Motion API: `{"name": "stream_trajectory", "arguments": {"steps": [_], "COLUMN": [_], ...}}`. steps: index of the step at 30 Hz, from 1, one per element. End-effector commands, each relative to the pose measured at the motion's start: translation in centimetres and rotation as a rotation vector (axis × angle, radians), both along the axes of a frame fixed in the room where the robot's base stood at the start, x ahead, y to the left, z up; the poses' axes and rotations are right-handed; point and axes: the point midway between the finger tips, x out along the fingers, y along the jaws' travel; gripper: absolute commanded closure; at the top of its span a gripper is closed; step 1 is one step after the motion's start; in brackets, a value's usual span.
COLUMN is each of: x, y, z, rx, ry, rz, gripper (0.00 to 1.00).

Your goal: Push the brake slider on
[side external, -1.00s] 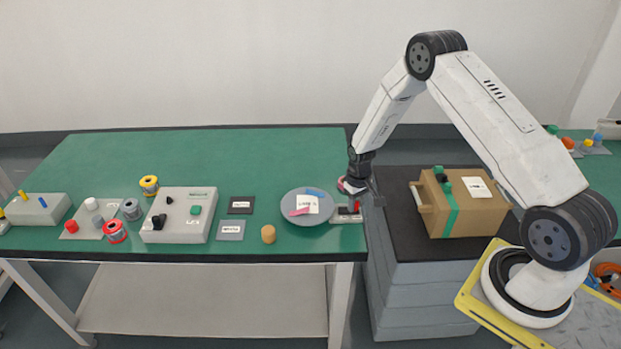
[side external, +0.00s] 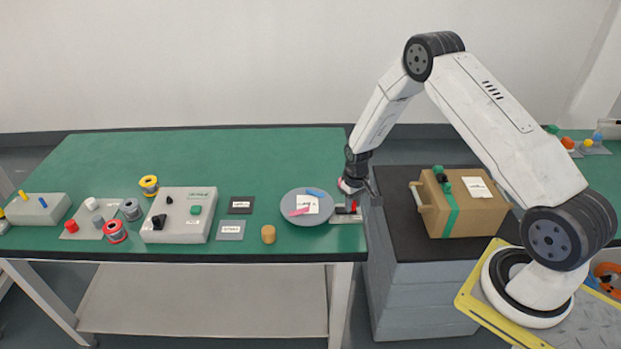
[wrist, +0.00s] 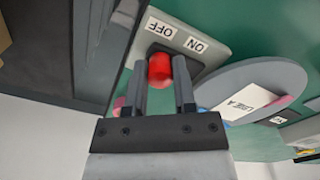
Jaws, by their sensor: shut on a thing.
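The brake slider is a red knob (wrist: 159,68) in a dark slot on a grey plate (wrist: 215,45). The plate has an OFF label (wrist: 160,28) and an ON label (wrist: 195,45). In the wrist view the knob stands on the OFF side, with dark slot showing beyond it on the ON side. My gripper (wrist: 160,80) is shut on the knob, one finger on each side. In the side view the red knob (side external: 353,207) shows small under my gripper, which hides part of it; the labels cannot be read there.
A round grey disc (side external: 306,219) with a paper label lies close beside the plate. A dark-topped grey cabinet (side external: 397,225) with a cardboard box (side external: 470,212) stands to the right. Left of the disc are a tan cylinder (side external: 268,234) and a grey control box (side external: 180,226).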

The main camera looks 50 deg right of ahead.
Motion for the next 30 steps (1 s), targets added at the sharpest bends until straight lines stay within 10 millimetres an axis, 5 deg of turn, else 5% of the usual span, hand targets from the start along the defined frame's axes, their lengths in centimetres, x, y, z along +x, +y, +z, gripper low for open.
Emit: {"name": "stream_trajectory", "arguments": {"steps": [13, 14, 17, 30], "x": [1.8, 1.8, 1.8, 1.6], "y": [1.8, 1.8, 1.8, 1.6], "z": [0.0, 0.0, 0.0, 0.0], "rx": [0.000, 0.000, 0.000, 0.000], "ry": [-0.006, -0.007, -0.007, -0.003], "rz": [0.003, 0.003, 0.003, 0.001], "gripper": [1.00, 0.64, 0.32, 0.31]}}
